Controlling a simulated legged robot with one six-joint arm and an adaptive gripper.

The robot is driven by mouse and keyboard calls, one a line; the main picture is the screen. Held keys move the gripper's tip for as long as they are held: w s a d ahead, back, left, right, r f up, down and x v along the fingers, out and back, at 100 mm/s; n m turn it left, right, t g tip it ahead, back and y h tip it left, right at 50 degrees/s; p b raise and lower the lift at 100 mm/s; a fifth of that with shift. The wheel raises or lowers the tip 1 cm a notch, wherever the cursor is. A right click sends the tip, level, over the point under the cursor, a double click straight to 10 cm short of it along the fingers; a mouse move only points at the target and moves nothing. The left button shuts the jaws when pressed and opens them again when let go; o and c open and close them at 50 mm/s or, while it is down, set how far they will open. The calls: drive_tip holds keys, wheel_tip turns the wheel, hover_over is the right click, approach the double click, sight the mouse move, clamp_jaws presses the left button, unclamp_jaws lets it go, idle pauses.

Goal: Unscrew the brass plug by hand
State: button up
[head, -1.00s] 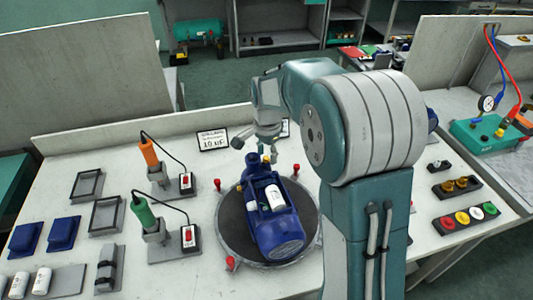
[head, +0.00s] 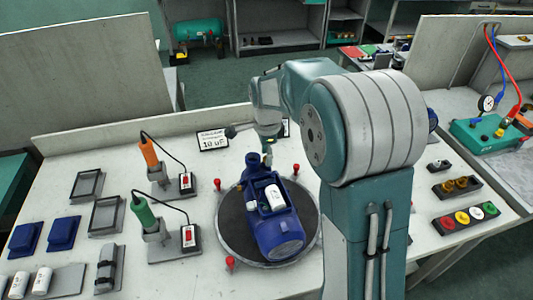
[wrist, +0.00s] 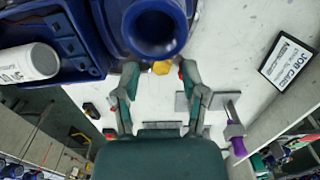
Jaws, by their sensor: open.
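The blue pump (head: 275,215) stands on a round dark turntable (head: 230,215) in the head view. Its blue round port (wrist: 152,28) fills the top of the wrist view. The brass plug (wrist: 162,67) shows as a small yellow piece just below that port. My gripper (wrist: 158,66) is open, with one fingertip on each side of the plug; I cannot tell whether either touches it. In the head view my gripper (head: 267,148) is over the far end of the pump and hides the plug.
Red knobs (head: 217,184) stand around the turntable. A white capacitor (head: 274,197) lies on the pump. Orange (head: 149,152) and green (head: 143,213) tools stand in holders at left. Trays of coloured caps (head: 469,215) sit at right.

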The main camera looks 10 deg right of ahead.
clamp_jaws()
drive_tip(key=shift+n, duration=1.4)
drive_tip(key=shift+f, duration=0.1)
drive_tip(key=shift+n, duration=1.5)
drive_tip(key=shift+n, duration=1.4)
